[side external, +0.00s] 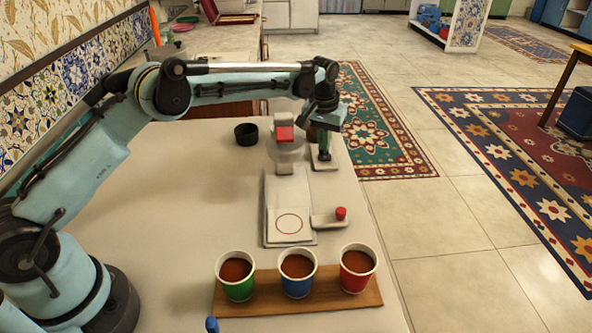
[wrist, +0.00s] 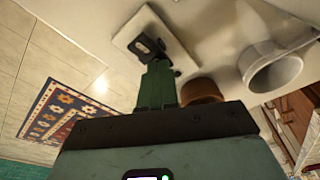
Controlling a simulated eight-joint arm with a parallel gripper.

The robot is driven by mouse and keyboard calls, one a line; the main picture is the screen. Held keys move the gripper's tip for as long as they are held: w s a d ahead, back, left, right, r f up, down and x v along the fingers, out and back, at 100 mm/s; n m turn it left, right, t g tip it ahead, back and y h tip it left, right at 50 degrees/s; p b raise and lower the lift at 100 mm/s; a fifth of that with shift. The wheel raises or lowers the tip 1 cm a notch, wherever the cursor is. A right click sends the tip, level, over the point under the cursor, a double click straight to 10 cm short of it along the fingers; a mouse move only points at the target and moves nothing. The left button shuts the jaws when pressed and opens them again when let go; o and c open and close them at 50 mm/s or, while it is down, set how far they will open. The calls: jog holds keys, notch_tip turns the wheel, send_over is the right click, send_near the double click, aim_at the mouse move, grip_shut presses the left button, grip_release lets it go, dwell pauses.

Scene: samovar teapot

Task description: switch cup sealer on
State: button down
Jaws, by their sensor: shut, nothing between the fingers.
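My gripper (side external: 323,153) points down over this plate. In the wrist view its green fingers (wrist: 157,66) are shut and empty, with their tips right at the switch. I cannot tell whether they touch it. A red button (side external: 341,213) sits on another small plate nearer the camera.
A white base with a red ring (side external: 289,223) lies in front of the device. A wooden board (side external: 222,297) holds a green, a blue and a red cup (side external: 357,279). A black bowl (side external: 246,134) stands left of the device. The counter's left part is clear.

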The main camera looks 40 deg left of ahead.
jog(key=shift+f, duration=0.2)
jog(key=shift+r, duration=3.55)
jog(key=s+r, duration=0.3)
jog(key=s, duration=0.1)
jog(key=s+a+r+m+t, duration=0.1)
jog(key=s+r, duration=0.3)
jog(key=s+r+t, duration=0.1)
jog(key=s+r, duration=0.2)
jog(key=s, duration=0.2)
jog(key=shift+a+r, duration=0.25)
jog(key=shift+r, duration=0.05)
jog(key=s+f+m+t, duration=0.1)
jog(key=s+f, duration=0.2)
jog(key=s, duration=0.5)
jog(key=s+f+m+t, duration=0.1)
jog(key=s+f+t, duration=0.1)
jog(key=s, duration=0.7)
jog(key=shift+s+a+f, duration=0.3)
jog(key=shift+a+f, duration=0.1)
jog(key=shift+f, duration=0.25)
